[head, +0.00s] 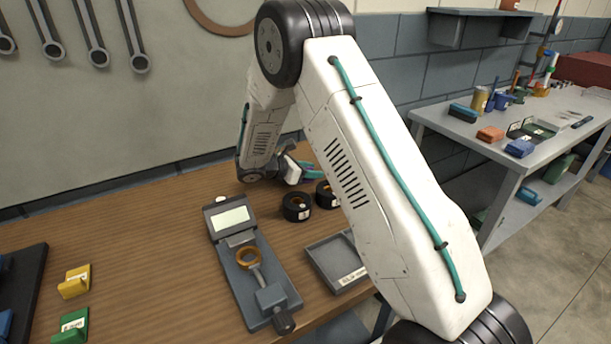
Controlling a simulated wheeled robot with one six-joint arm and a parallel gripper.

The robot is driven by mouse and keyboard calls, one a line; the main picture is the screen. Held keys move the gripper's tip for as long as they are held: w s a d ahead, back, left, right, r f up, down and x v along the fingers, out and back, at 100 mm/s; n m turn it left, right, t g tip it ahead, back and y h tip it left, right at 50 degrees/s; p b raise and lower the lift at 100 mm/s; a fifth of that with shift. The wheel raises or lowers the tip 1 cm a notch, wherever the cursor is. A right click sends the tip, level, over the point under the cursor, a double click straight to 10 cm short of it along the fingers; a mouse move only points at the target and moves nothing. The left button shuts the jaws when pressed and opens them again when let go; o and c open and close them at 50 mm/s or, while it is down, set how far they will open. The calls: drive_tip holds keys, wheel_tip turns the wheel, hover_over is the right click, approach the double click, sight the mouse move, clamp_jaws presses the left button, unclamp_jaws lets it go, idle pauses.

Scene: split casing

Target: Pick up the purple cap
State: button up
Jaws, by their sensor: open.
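My gripper (299,170) is at the back of the wooden bench, left of my upper arm link. It is small in the view and partly turned away, and its jaws are open. A small teal and purplish patch shows right at the fingers. I cannot tell whether it is part of the gripper or the purple cap. No purple cap can be made out clearly anywhere else. My arm covers part of the bench's right side.
Two black rings (297,207) stand just in front of my gripper. A grey gauge fixture (278,262) with an orange ring and a grey tray (325,262) are nearer. Yellow (74,282) and green (70,326) blocks lie at left. The bench's left middle is clear.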

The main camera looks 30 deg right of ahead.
clamp_jaws()
